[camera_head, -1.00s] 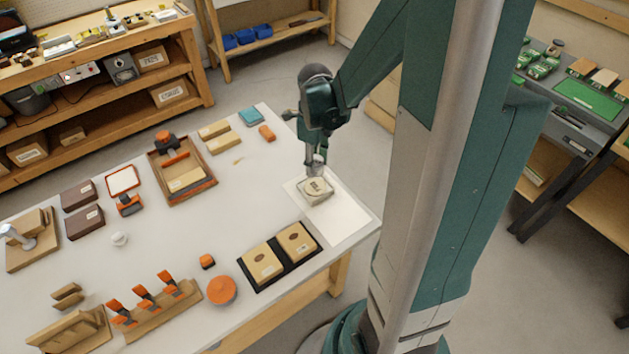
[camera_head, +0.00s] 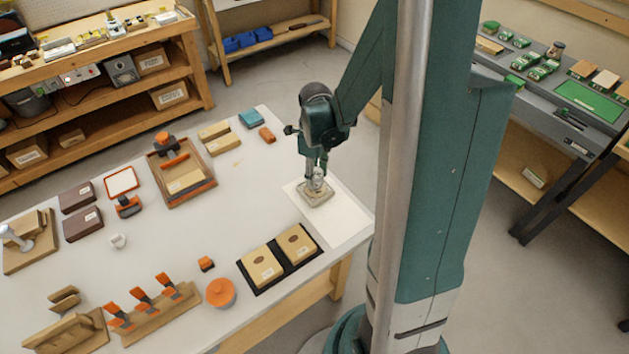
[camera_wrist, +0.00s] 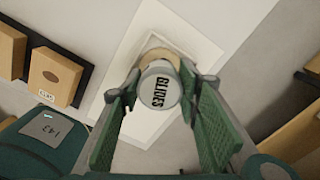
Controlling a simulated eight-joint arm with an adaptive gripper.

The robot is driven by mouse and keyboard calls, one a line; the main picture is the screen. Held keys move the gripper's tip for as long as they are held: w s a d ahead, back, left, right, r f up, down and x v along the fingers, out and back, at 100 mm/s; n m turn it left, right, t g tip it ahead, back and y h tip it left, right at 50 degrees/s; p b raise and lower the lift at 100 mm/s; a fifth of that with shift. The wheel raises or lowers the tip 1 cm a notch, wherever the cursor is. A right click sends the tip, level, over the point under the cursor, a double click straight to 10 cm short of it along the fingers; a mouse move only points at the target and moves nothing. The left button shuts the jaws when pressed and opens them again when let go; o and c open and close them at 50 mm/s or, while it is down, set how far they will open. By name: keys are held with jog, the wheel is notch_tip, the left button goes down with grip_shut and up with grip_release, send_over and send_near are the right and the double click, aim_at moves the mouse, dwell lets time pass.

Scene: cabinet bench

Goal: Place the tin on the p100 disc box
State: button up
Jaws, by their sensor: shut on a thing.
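The tin (camera_wrist: 160,92) is a small pale round can with the word GLIDES on its lid, in the wrist view. My gripper (camera_wrist: 158,82) is shut on it, with one green finger on each side. In the head view my gripper (camera_head: 317,172) points down at the right end of the white table, with the tin (camera_head: 318,181) low between its fingers. Right below is a beige box (camera_head: 314,198) on a white sheet; it shows partly behind the tin in the wrist view (camera_wrist: 158,52). Its lettering is not readable now. I cannot tell whether tin and box touch.
Two labelled tan boxes (camera_head: 262,268) lie on a black mat (camera_head: 285,281) nearer the table's front edge. An orange disc (camera_head: 220,292) and several orange clamps (camera_head: 145,298) are farther left. The white sheet (camera_head: 345,222) is bare around the beige box.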

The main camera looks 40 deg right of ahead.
jog(key=shift+f, duration=1.4)
jog(key=shift+f+b, duration=0.15)
jog(key=shift+b, duration=0.25)
jog(key=o, duration=0.9)
jog(key=shift+r+p, duration=1.25)
jog(key=shift+r, duration=4.9)
